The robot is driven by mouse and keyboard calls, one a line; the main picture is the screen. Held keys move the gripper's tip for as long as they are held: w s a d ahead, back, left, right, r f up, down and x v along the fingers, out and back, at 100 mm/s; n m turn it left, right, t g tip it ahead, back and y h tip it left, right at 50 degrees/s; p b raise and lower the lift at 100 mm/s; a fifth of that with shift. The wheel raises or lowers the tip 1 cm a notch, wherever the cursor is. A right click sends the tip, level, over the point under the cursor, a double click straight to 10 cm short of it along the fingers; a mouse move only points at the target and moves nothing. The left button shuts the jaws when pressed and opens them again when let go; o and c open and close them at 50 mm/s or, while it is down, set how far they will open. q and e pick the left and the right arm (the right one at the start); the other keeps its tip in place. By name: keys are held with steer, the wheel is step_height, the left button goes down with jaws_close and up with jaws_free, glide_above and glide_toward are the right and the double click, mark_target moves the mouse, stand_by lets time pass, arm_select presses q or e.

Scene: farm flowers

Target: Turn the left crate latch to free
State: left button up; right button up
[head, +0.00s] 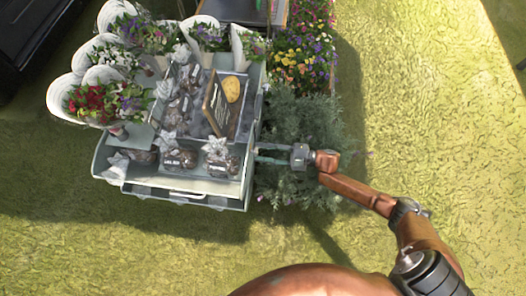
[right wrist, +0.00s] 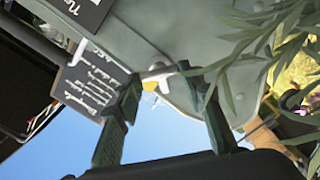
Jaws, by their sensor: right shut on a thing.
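The pale grey-green crate (head: 247,178) stands left of centre in the head view. My right gripper (head: 260,153) reaches in from the right, its fingertips at the crate's right side. In the right wrist view the two dark fingers (right wrist: 160,80) close around a small light latch piece (right wrist: 154,73) with an orange-yellow part, beside the grey crate panel (right wrist: 150,22). The gripper is shut on this latch. The fingers partly hide it, and its turned angle is unclear. My left gripper is not in view.
Bouquets in white cones (head: 92,98) and a framed sign (head: 222,104) stand on the crate. Grey-green foliage (head: 300,125) lies under my right gripper; leaves also cross the right wrist view (right wrist: 260,40). Open grass (head: 440,110) lies to the right.

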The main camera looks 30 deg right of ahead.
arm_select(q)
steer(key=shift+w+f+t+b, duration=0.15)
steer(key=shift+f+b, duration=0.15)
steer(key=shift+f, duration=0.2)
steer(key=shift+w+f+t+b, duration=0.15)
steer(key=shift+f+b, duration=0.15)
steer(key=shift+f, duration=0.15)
arm_select(e)
steer(key=n, duration=0.7)
steer(key=shift+s+f, duration=0.1)
steer(key=shift+f, duration=0.1)
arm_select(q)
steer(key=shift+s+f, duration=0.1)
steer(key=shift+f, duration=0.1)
arm_select(e)
steer(key=o, duration=0.7)
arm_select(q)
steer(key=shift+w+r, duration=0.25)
arm_select(e)
steer(key=o, duration=0.5)
steer(key=shift+c, duration=0.2)
